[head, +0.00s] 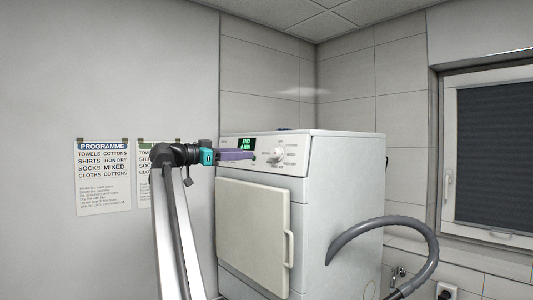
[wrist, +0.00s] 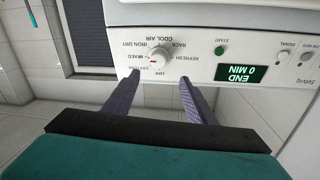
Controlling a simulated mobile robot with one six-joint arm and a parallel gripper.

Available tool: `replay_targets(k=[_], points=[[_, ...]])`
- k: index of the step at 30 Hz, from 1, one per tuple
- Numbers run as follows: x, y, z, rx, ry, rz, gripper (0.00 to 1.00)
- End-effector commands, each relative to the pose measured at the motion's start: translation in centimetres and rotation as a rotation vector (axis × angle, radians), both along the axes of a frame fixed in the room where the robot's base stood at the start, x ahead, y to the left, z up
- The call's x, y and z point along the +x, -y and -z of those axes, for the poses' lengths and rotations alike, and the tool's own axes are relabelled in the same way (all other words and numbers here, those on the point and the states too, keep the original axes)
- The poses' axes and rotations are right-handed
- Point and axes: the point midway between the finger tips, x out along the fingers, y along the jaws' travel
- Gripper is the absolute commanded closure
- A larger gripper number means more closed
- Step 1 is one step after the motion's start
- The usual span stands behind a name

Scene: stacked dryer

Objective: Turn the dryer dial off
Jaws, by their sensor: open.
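The dryer dial (wrist: 158,60) is a round white knob on the dryer's white control panel (wrist: 200,30). Programme names ring it, with the OFF label (wrist: 165,74) on the fingertip side in the inverted wrist view. A small reddish mark shows on the knob's left part there; its exact setting is hard to read. The dial also shows in the head view (head: 280,155). My gripper (wrist: 159,79) is open, its purple fingers spread to either side of the dial's line, with nothing between them. In the head view my gripper (head: 253,156) reaches the panel from the left.
The green display (wrist: 240,73) reads END 0 MIN. A green START button (wrist: 219,50) sits beside the dial. The dryer door (head: 254,235) is shut below the panel. A grey hose (head: 385,222) curves at the right side. Programme posters (head: 103,180) hang on the left wall.

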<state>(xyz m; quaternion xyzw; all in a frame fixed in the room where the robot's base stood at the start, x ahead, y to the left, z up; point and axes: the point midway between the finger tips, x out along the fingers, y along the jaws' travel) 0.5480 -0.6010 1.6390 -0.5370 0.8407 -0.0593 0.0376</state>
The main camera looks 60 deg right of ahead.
Motion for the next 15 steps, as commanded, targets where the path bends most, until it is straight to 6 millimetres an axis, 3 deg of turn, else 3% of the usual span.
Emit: replay_targets(k=[15], points=[[-3.2,6.6,-0.3,0.001,-0.001,0.003,0.49]])
